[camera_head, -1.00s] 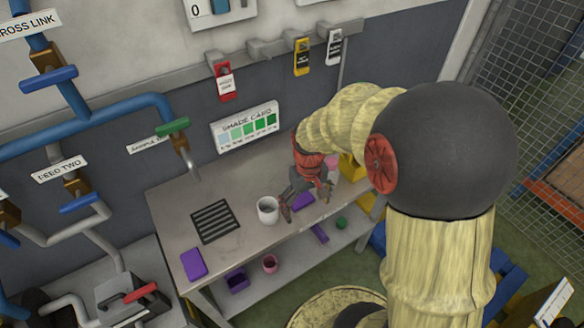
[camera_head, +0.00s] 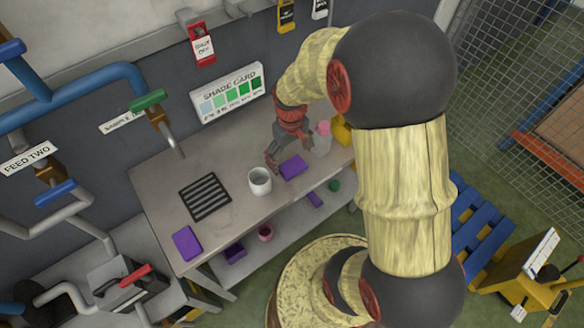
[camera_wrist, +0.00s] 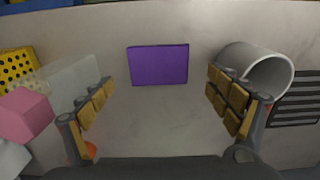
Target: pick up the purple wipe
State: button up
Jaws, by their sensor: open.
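A flat purple wipe (camera_head: 293,167) lies on the grey bench, just right of a white cup (camera_head: 260,181). In the wrist view the purple piece (camera_wrist: 158,65) lies flat ahead, between the fingers' lines and clear of both. My gripper (camera_head: 285,153) is open and empty, on the wall side of this piece; it also shows in the wrist view (camera_wrist: 161,78). A second flat purple piece (camera_head: 187,243) lies at the bench's front left corner.
The cup (camera_wrist: 262,70) is close beside one finger in the wrist view. A black slotted grate (camera_head: 205,196) lies left. The lower shelf holds a purple bin (camera_head: 235,253).

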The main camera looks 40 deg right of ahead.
aim_at(291, 168)
notch_tip(291, 168, down, 3)
jog(key=shift+r, duration=0.1)
jog(key=c, duration=1)
